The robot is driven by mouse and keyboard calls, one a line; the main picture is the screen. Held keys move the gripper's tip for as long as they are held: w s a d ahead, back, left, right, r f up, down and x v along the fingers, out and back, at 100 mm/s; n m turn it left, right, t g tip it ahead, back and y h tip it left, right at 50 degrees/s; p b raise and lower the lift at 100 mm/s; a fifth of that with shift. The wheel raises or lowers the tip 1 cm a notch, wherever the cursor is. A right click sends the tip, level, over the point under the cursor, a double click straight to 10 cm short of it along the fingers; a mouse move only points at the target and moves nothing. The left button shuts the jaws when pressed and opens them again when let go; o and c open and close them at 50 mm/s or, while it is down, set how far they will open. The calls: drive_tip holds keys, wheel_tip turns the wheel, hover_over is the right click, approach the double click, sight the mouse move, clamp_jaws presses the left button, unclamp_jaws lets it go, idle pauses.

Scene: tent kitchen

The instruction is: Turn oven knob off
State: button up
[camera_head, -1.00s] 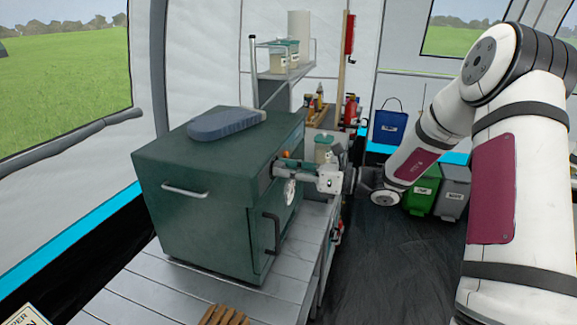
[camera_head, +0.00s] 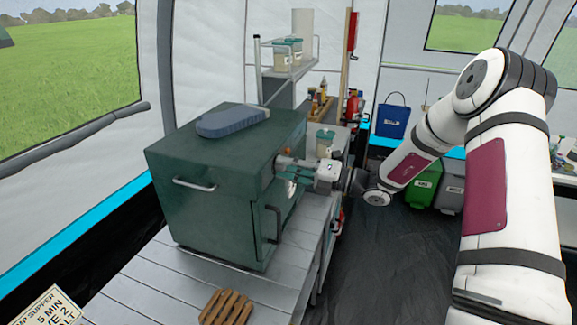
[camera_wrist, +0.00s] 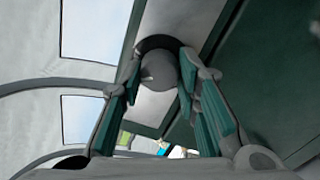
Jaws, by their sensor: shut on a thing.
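The oven (camera_head: 215,195) is a dark green box on a slatted metal table (camera_head: 150,275). Its front, with a dark vertical handle (camera_head: 271,224), faces right in the head view. My gripper (camera_head: 284,166) is at the upper part of this front, beside a pale round dial (camera_head: 291,188) just below it. In the wrist view, a round grey knob (camera_wrist: 158,70) with a dark rim sits between the green-padded fingers of my gripper (camera_wrist: 163,82), which are shut on it. In the head view the knob is hidden by the gripper, and its turn angle cannot be read.
A blue-grey padded thing (camera_head: 232,121) lies on the oven top. A slatted wooden trivet (camera_head: 227,307) lies on the table in front. A shelf with jars (camera_head: 287,54) stands behind. Green and grey bins (camera_head: 425,192) stand at the back right, with dark floor clear before them.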

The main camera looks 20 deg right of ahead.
drive_tip(key=m, duration=0.6)
drive_tip(key=shift+t+p, duration=0.3)
drive_tip(key=shift+p, duration=0.1)
drive_tip(key=shift+m, duration=0.5)
drive_tip(key=o, duration=1.2)
drive_tip(key=shift+c, duration=0.2)
drive_tip(key=r+v, duration=0.1)
drive_tip(key=v, duration=1.1)
drive_tip(key=shift+f, duration=0.3)
drive_tip(key=shift+s, duration=0.1)
